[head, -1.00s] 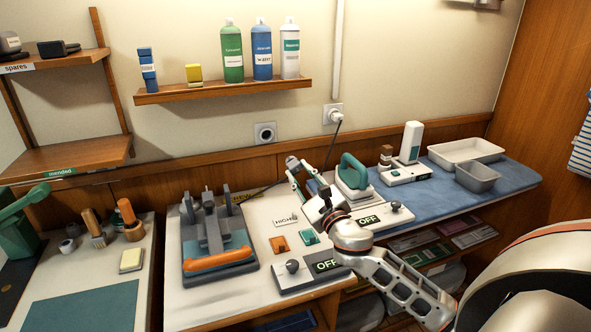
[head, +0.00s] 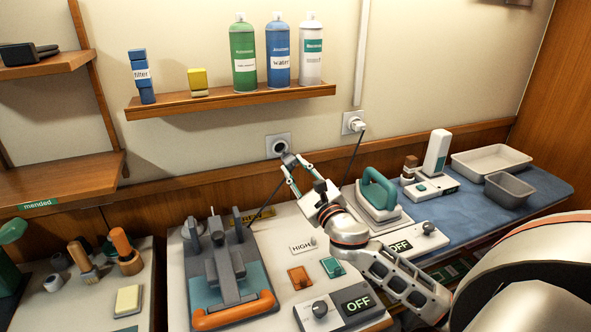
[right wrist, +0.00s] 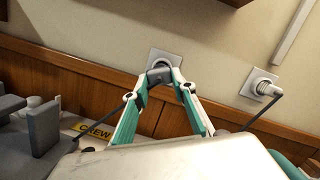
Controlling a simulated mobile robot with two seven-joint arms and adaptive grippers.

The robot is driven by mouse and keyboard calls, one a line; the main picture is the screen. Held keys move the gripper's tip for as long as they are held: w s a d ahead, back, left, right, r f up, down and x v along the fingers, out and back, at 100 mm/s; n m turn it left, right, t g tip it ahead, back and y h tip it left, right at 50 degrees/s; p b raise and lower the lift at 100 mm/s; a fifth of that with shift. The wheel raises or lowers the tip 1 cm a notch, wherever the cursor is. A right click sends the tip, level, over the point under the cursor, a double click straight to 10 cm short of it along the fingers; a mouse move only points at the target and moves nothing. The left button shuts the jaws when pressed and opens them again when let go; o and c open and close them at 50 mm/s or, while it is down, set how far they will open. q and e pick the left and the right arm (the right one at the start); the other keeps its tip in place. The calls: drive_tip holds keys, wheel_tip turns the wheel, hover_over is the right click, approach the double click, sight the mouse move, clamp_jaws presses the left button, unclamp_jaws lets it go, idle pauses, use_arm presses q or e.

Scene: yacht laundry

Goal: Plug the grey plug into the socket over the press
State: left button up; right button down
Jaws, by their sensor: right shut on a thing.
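The grey plug (head: 289,159) is held between the fingertips of my right gripper (head: 290,166). It also shows in the right wrist view (right wrist: 160,76), with its dark cord trailing down to the left. The empty-faced socket (head: 279,144) is on the wall above the press (head: 230,268), which is grey with an orange handle. In the right wrist view the socket (right wrist: 166,57) is just above and behind the plug, which overlaps its lower part. I cannot tell whether the plug touches it. My left gripper is not in view.
A second socket (head: 352,122) to the right holds a white plug (head: 358,125). A shelf (head: 230,100) with bottles hangs above. A green-handled iron (head: 378,195) stands right of my gripper. Control boxes reading OFF (head: 352,300) are on the bench.

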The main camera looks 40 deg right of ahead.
drive_tip(key=shift+s, duration=0.15)
drive_tip(key=shift+d, duration=0.1)
drive_tip(key=shift+f+x, duration=0.2)
drive_tip(key=shift+x, duration=1.1)
drive_tip(key=shift+f+x, duration=0.25)
drive_tip(key=shift+x, duration=1)
drive_tip(key=shift+w+d+f, duration=0.1)
drive_tip(key=shift+w+d, duration=0.1)
drive_tip(key=shift+w, duration=0.35)
drive_tip(key=shift+w+d, duration=0.25)
drive_tip(key=shift+w, duration=0.3)
drive_tip(key=c, duration=1.9)
unclamp_jaws()
drive_tip(key=shift+s, duration=0.1)
drive_tip(key=shift+v, duration=1.35)
